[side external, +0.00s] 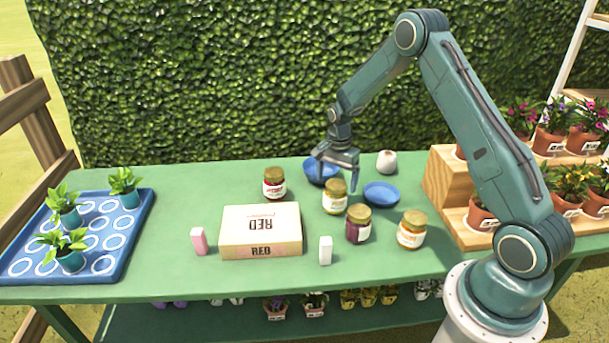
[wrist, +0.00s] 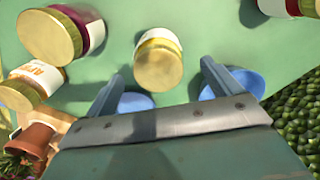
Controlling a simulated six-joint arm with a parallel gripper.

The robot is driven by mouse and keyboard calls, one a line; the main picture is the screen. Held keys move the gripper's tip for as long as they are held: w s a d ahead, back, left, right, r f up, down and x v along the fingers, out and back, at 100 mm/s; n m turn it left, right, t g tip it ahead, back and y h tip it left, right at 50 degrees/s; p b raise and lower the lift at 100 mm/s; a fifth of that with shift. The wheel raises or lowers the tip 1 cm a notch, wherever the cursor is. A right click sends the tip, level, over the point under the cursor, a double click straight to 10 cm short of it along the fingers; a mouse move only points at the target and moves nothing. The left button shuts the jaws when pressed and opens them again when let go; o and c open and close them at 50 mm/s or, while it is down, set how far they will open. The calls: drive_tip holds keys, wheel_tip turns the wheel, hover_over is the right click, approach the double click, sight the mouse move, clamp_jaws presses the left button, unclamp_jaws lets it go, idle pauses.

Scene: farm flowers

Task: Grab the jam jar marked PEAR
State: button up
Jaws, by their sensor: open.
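Several gold-lidded jam jars stand on the green table. A pale yellow jar (side external: 334,203) is near the middle; its label is too small to read, so I cannot confirm PEAR. In the wrist view this jar (wrist: 158,66) is between and just beyond my fingertips. My gripper (side external: 338,172) is open and empty, pointing down just above and behind that jar; its spread fingers also show in the wrist view (wrist: 163,82). A dark purple jar (side external: 358,230) and an orange jar (side external: 411,236) stand in front and to the right. A dark red jar (side external: 274,187) stands to the left.
Blue bowls (side external: 381,194) (side external: 313,168) sit close around my gripper, with a white round pot (side external: 387,162) behind. A box marked RED (side external: 261,244) lies front left, between a pink block (side external: 199,241) and a white block (side external: 325,251). A wooden plant stand (side external: 440,182) is at right.

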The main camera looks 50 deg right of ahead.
sight(336, 184)
drive_tip(key=shift+s+a+f, duration=0.1)
drive_tip(key=shift+f, duration=2)
drive_tip(key=c, duration=1.4)
